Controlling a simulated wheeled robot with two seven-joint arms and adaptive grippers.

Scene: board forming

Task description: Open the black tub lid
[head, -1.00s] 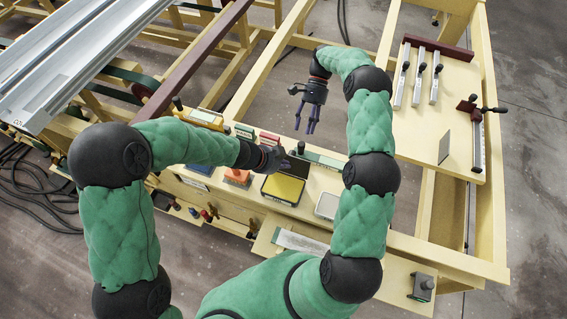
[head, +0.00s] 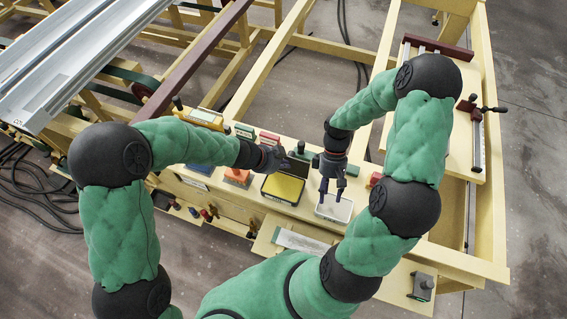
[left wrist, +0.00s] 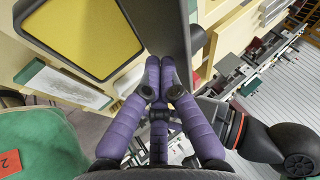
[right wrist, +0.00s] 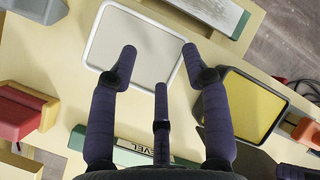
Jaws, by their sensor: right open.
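The black tub (head: 283,189) is a flat dark-rimmed box with a yellow surface inside, on the wooden bench. It also shows in the right wrist view (right wrist: 250,105). Its dark lid (left wrist: 160,28) stands raised off the yellow surface. My left gripper (head: 278,158) is at the tub's far side, with its purple fingers (left wrist: 160,72) close together on the lid's edge. My right gripper (head: 333,190) is open and empty, pointing down over a pale white-rimmed tray (right wrist: 135,45) to the right of the tub.
A red block (head: 376,179) lies right of the pale tray. A green level (right wrist: 140,153) lies behind it. An orange box (head: 237,177) stands left of the tub. A paper sheet (head: 302,243) lies on a front board. The bench is crowded.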

